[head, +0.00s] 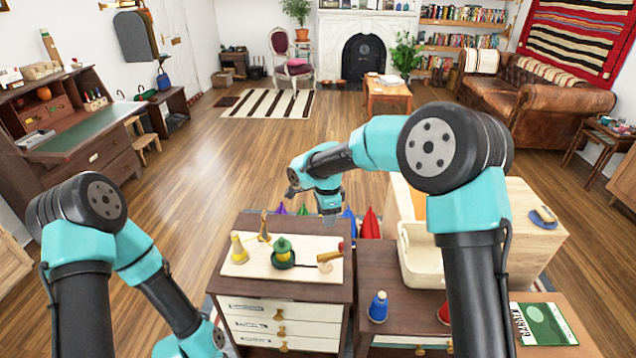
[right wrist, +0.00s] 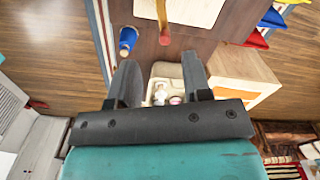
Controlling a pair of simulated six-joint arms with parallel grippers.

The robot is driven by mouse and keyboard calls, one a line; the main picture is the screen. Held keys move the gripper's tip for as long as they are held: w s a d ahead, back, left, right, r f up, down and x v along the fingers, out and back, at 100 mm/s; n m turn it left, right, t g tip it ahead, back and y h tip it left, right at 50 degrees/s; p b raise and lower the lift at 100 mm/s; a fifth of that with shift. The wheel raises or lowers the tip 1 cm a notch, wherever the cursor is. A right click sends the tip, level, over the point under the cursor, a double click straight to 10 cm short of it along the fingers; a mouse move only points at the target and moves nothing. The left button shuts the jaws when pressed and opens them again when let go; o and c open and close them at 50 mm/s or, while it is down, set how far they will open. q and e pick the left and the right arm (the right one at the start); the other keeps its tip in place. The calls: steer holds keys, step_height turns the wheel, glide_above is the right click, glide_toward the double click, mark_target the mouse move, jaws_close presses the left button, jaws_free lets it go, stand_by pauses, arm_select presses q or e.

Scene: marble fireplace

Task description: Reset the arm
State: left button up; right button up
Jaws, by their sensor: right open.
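My right arm reaches in from the right in the head view, and its gripper (head: 329,218) is above the back right corner of the left drawer cabinet (head: 245,300). In the right wrist view the right gripper's fingers (right wrist: 160,72) are apart, with nothing between them. A cream bin (right wrist: 172,70) shows beyond the fingers in that view. My left arm is folded down at the lower left of the head view; its gripper is out of the frame.
A pale board (head: 240,266) on the cabinet carries a green object (head: 283,252) and yellow ones. A blue object (head: 378,307) stands on the right cabinet, near the cream bin (head: 425,250). A magazine (head: 544,324) lies at the lower right. Open floor lies behind.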

steer(key=shift+f, duration=0.1)
steer(key=s+d+f+n+y, duration=0.1)
steer(key=s+d+f+n, duration=0.1)
steer(key=f, duration=0.4)
steer(key=s+d+f+n+y, duration=0.1)
steer(key=s+d+f+n, duration=0.1)
steer(key=s+f, duration=0.3)
steer(key=s+d+f+n+y, duration=0.1)
steer(key=s+d+f+n, duration=0.1)
steer(key=s+f, duration=0.2)
steer(key=shift+s+d+f+n+g, duration=0.1)
steer(key=shift+d+f+n+g, duration=0.1)
steer(key=shift+f, duration=0.75)
steer(key=shift+d+f+n+g, duration=0.1)
steer(key=shift+f+n, duration=0.1)
steer(key=shift+f, duration=0.7)
steer(key=s+d+f+n, duration=0.3)
steer(key=s+f, duration=0.1)
steer(key=s, duration=0.5)
steer(key=s+d+f+n+t, duration=0.1)
steer(key=s+d+f+n, duration=0.3)
steer(key=s, duration=0.5)
steer(key=shift+s+d+f+y, duration=0.15)
steer(key=shift+s+f+y, duration=0.2)
steer(key=shift+f, duration=0.35)
steer(key=shift+w, duration=0.1)
